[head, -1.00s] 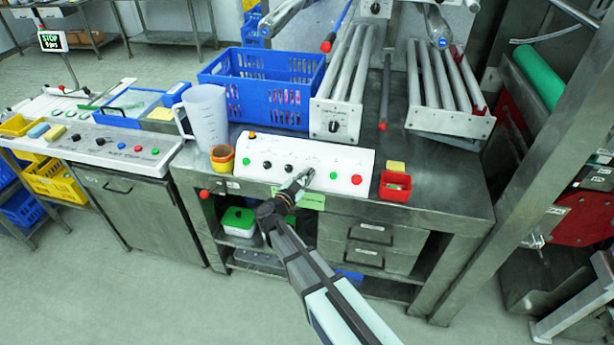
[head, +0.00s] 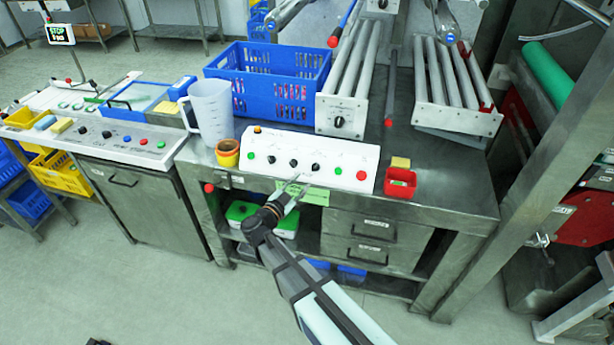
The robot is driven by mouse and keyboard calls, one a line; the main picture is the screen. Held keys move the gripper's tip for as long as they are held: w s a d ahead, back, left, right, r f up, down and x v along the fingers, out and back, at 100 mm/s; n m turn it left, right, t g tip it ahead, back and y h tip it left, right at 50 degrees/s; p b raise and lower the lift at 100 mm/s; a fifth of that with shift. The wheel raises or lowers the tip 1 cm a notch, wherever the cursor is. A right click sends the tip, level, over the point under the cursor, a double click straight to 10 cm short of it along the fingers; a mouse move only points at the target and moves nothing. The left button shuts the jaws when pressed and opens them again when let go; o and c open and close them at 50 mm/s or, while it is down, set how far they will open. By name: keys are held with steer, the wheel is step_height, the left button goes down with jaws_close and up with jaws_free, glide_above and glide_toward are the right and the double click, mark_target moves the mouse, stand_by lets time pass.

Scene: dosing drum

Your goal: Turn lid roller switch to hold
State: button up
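A white sloped control panel (head: 345,158) stands on the steel table, with several buttons and black rotary knobs. The black knobs include a left one (head: 270,160), a middle one (head: 293,162) and a right one (head: 316,167). Another black knob (head: 339,121) is on the front plate of the left roller rack. The labels are too small to read, so I cannot tell which knob is the lid roller switch or where it points. My gripper (head: 301,181) is in front of the panel's lower edge, apart from the knobs. Its fingertips look spread, with nothing between them.
A yellow-orange cup (head: 228,153) and a clear jug (head: 211,112) stand left of the panel. A red bin (head: 400,183) is to its right. A blue crate (head: 265,85) and roller racks (head: 455,118) stand behind. Open floor lies in front.

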steer(key=shift+v, duration=2.1)
